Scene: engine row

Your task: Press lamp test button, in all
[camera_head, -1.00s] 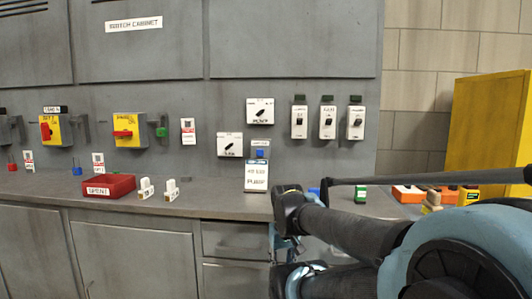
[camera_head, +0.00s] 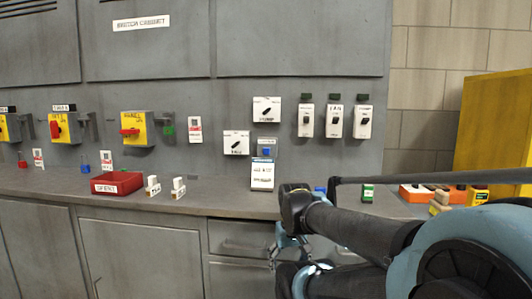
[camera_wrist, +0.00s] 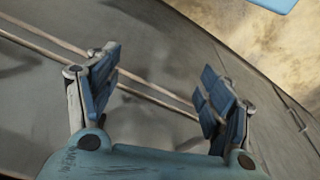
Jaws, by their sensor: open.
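No label that I can read says lamp test. A small blue button (camera_head: 266,153) sits on the grey switch cabinet (camera_head: 225,98), under a small label plate and above a white card (camera_head: 262,175) that stands on the counter. A green button (camera_head: 168,131) is beside a yellow switch box (camera_head: 136,127) with a red handle. My gripper (camera_wrist: 160,92) is open and empty in the wrist view, its blue-padded fingers spread apart. In the head view my arm hides most of the gripper, low in front of the counter, below and apart from the blue button.
White rotary switches (camera_head: 267,109) and several toggle switches (camera_head: 335,121) are on the cabinet. A yellow panel (camera_head: 495,130) stands at right.

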